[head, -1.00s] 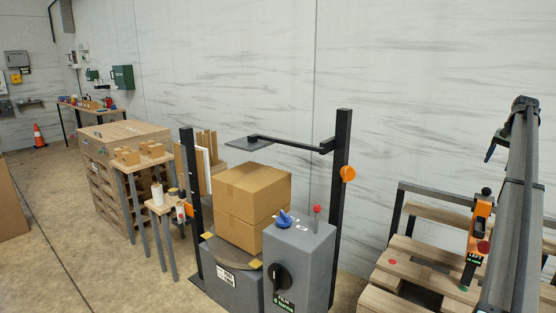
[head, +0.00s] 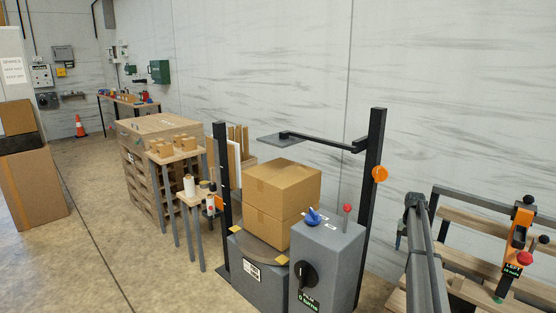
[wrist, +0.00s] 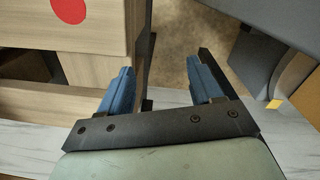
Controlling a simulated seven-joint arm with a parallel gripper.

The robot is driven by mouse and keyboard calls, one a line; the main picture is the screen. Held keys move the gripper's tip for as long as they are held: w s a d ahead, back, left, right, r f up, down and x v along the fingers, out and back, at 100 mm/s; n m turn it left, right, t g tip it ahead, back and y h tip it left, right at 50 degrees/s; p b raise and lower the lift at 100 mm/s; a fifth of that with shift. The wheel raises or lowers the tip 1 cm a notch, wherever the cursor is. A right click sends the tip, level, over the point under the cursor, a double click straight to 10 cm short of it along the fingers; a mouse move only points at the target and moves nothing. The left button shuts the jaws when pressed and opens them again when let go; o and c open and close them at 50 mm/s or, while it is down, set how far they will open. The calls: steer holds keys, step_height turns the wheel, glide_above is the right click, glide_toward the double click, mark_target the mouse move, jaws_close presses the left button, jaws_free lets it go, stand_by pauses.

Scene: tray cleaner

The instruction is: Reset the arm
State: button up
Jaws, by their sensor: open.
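My gripper (wrist: 162,80) shows in the wrist view with its two blue fingers spread apart and nothing between them. It is close to pale wooden boards (wrist: 95,105), one carrying a red dot (wrist: 70,8). Beyond the fingers are a strip of floor and a grey surface at upper right. In the head view, my grey arm (head: 425,260) is folded at the lower right, in front of the wooden pallet rack and right of the wrapping machine. My gripper's fingers cannot be made out there.
The grey wrapping machine (head: 328,255) stands close left of my arm, with two stacked cartons (head: 282,190) and a black post (head: 373,200). The pallet rack (head: 470,220) with an orange lever unit (head: 519,235) is at right. Open floor (head: 110,220) lies at left.

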steer(key=s+a+f+n+g, duration=0.1)
steer(key=s+a+f+n, duration=0.1)
steer(key=s+a+f, duration=1)
steer(key=s+a+f+n+g, duration=0.1)
steer(key=s+a+f, duration=0.8)
steer(key=a+f, duration=0.7)
steer(key=s+a+f+n+g, duration=0.15)
steer(key=s+f, duration=0.35)
steer(key=s, duration=0.5)
steer(key=s+a+f, duration=0.3)
steer(key=s+f, duration=0.1)
steer(key=s, duration=0.6)
steer(key=s+a+f+g, duration=0.1)
steer(key=s, duration=1.1)
steer(key=s+a+f+n+g, duration=0.1)
steer(key=s+a+g, duration=0.1)
steer(key=s, duration=1.1)
steer(key=shift+a, duration=0.3)
